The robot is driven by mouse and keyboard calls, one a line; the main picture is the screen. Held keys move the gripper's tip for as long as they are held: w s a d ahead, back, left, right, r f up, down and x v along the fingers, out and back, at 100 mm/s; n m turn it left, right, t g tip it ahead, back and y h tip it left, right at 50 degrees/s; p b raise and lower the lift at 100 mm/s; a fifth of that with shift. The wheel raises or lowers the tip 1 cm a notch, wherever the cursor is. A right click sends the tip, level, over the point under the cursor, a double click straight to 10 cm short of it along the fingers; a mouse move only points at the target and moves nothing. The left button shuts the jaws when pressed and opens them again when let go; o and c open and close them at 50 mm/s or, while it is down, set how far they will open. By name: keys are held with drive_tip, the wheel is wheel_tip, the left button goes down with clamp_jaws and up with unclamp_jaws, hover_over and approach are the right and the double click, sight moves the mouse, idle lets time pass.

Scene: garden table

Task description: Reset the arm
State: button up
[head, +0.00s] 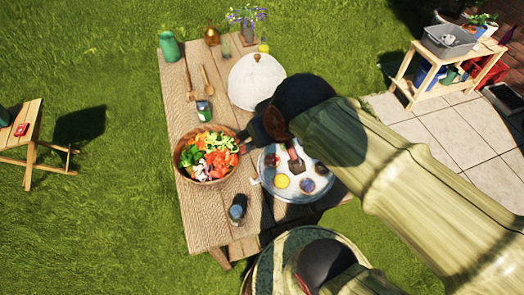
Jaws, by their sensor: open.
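My arm reaches in from the lower right across the wooden garden table (225,230). My gripper (250,138) shows as a dark shape at the arm's end, beside the right rim of a salad bowl (182,165). It is open, and I see nothing held in it. Part of it is hidden by my own wrist. The brown bowl holds chopped green, red and orange vegetables. Below my wrist is a round pale tray (272,178) with several small coloured cups; my arm covers part of it.
A white dome lid (257,82), green canister (169,47), wooden utensils (190,83), small can (204,111) and dark shaker (237,210) stand or lie on the table. Flowers (247,17) are at the back. A wooden shelf (460,48) stands upper right.

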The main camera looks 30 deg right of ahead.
drive_tip(key=shift+g+y, duration=0.3)
drive_tip(key=s, duration=0.1)
drive_tip(key=s+a, duration=0.1)
drive_tip(key=s, duration=0.2)
drive_tip(key=shift+a+f, duration=0.35)
